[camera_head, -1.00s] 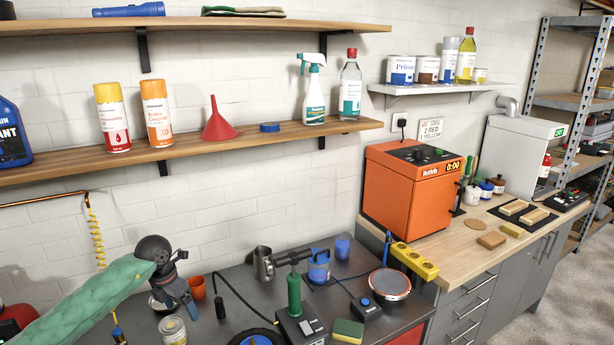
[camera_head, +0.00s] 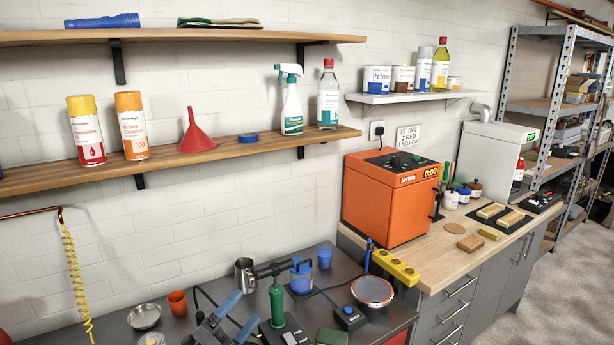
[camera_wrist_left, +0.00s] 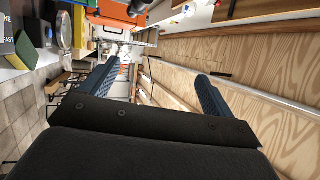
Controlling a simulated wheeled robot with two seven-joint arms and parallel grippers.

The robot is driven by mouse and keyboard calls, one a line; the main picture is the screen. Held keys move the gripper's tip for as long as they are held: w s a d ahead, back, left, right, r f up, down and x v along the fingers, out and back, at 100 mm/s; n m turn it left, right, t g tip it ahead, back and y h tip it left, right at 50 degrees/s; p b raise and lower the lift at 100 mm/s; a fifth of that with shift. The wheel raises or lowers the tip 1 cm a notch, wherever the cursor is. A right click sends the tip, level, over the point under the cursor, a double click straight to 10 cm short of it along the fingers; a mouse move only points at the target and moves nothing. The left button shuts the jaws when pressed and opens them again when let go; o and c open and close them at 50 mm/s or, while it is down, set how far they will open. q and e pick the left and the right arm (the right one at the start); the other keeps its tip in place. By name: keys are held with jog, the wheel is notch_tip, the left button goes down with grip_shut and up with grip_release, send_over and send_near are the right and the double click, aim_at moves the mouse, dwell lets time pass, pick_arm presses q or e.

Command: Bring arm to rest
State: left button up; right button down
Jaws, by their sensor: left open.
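My left gripper (camera_head: 247,307) shows at the bottom edge of the head view, in front of the grey workbench (camera_head: 190,318). Its two blue fingers are spread and nothing is between them. The left wrist view also shows the open gripper (camera_wrist_left: 157,78), with plain wooden boards and a metal rail beyond the fingers. The rest of my left arm is out of the head view. My right gripper is not in view.
On the bench near the gripper stand a green-handled tool (camera_head: 277,303), a metal pitcher (camera_head: 245,274), an orange cup (camera_head: 177,302) and a metal bowl (camera_head: 144,316). An orange oven (camera_head: 390,200) stands on the wooden counter to the right.

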pick_arm(q)
jog(key=s+a+f+n+g+y, duration=0.2)
jog(key=s+a+f+n+y, duration=0.3)
jog(key=f+n+y, duration=0.4)
jog(key=s+a+f+n+g+y, duration=0.2)
jog(key=s+a+f+n+y, duration=0.35)
jog(key=n, duration=0.45)
jog(key=s+d+f+n+g+h, duration=0.15)
jog(key=s+f+g, duration=0.35)
jog(key=s, duration=0.5)
jog(key=s+d+f+n+g, duration=0.25)
jog(key=s+f+g, duration=0.25)
jog(key=s, duration=0.6)
notch_tip(320, 180, down, 34)
jog(key=d+g, duration=0.1)
jog(key=d, duration=0.1)
jog(key=s+f, duration=0.3)
jog(key=f, duration=0.3)
jog(key=s+f, duration=0.2)
jog(key=f, duration=0.5)
jog(key=shift+s+d+m+g+h, duration=0.15)
jog(key=shift+s+m+g+h, duration=0.15)
jog(key=shift+s+m+g, duration=0.1)
